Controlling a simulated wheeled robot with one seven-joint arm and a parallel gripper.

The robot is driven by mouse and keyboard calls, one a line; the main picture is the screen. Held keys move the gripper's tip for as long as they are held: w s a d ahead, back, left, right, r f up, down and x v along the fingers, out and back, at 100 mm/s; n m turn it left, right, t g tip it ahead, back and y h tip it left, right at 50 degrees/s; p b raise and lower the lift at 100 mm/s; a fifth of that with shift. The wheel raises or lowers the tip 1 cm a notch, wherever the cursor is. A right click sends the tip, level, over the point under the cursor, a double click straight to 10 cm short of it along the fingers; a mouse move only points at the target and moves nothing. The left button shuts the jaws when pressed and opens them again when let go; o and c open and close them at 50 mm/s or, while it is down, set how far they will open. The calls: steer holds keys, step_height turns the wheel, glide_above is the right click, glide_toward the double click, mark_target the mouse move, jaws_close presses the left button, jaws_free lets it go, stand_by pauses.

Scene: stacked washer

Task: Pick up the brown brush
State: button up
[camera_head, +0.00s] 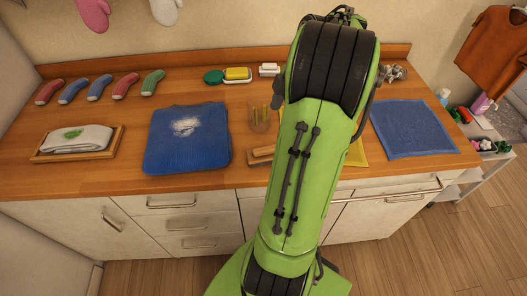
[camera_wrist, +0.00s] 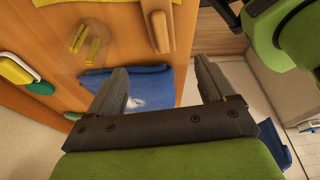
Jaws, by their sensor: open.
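The brown brush (camera_head: 261,154) lies on the wooden counter, just right of the folded blue garment; my arm hides part of it in the head view. In the wrist view a brown wooden piece that looks like the brush (camera_wrist: 157,25) lies at the top, ahead of the gap between my fingers. My gripper (camera_wrist: 161,72) is open, with nothing between its fingers. It is apart from the brush. In the head view my green arm hides the gripper.
A clear glass with yellow items (camera_head: 260,117) stands close behind the brush. The folded blue garment (camera_head: 187,138) is left of it, and a yellow cloth (camera_head: 357,152) shows right of my arm. Soap dishes (camera_head: 238,75) stand behind. A wooden tray (camera_head: 76,145) is far left.

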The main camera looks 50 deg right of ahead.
mark_target(267, 148)
steer(key=b+x, duration=0.5)
steer(key=x, duration=0.8)
steer(key=shift+s+f, duration=0.15)
steer(key=shift+f, duration=0.1)
steer(key=shift+r, duration=0.1)
steer(key=c, duration=1.2)
steer(key=shift+o, duration=0.2)
step_height(267, 148, up, 10)
steer(key=p, duration=0.4)
